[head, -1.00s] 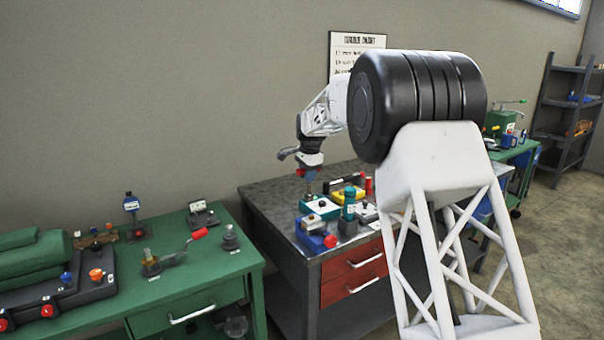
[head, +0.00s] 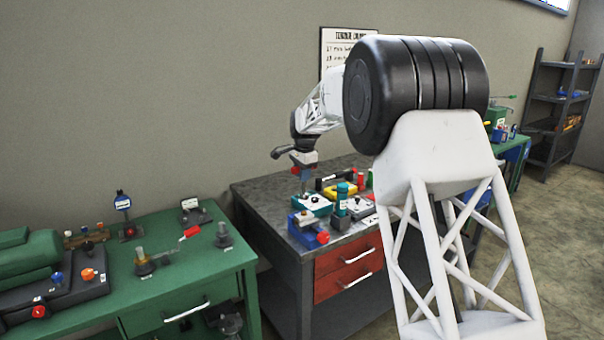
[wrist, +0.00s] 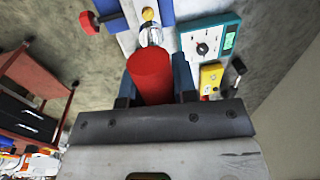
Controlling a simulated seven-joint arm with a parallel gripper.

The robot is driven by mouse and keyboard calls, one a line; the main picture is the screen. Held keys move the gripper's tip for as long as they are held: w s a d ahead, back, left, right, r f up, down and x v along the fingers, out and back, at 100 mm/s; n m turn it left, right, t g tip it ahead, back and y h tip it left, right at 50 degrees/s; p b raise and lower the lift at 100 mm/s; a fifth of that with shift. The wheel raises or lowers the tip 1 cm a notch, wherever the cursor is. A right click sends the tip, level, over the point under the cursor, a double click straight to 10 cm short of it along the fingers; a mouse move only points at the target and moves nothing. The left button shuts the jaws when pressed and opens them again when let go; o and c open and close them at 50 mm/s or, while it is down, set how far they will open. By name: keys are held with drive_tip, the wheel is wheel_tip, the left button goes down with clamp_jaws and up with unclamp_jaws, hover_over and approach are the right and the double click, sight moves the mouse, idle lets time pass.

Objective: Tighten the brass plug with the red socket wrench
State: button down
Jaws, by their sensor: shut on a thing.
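My gripper (wrist: 155,85) is shut on the red socket wrench (wrist: 150,72), a thick red cylinder with a shiny metal socket end (wrist: 151,35) pointing away from the wrist. Just past that end, a small brass-coloured plug (wrist: 148,14) shows on a blue-and-white block (wrist: 168,12). I cannot tell whether socket and plug touch. In the head view my gripper (head: 302,172) points down over the grey workbench, behind the blue block with a red knob (head: 307,231). The wrench is small there and the plug is hard to make out.
A teal box with a black knob (wrist: 203,49) and a yellow box (wrist: 211,76) stand close to the right in the wrist view. The grey bench (head: 262,197) has clear top at its left. A green bench (head: 195,277) holds several fittings.

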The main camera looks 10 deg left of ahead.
sight(303, 195)
drive_tip(key=shift+f, duration=2.6)
drive_tip(key=shift+f, duration=0.75)
idle(0.3)
drive_tip(key=shift+s+d+n+g, duration=0.1)
drive_tip(key=shift+n+g, duration=0.05)
drive_tip(key=shift+n, duration=1.5)
drive_tip(key=shift+s+d+n+g, duration=0.1)
drive_tip(key=shift+n+g, duration=0.05)
drive_tip(key=shift+n, duration=1.5)
drive_tip(key=shift+d+r+n+g, duration=0.1)
drive_tip(key=shift+n+g, duration=0.1)
drive_tip(key=shift+n, duration=1.3)
drive_tip(key=shift+d+n+g, duration=0.1)
drive_tip(key=shift+n+g, duration=0.1)
drive_tip(key=shift+n, duration=1.6)
drive_tip(key=shift+r, duration=0.15)
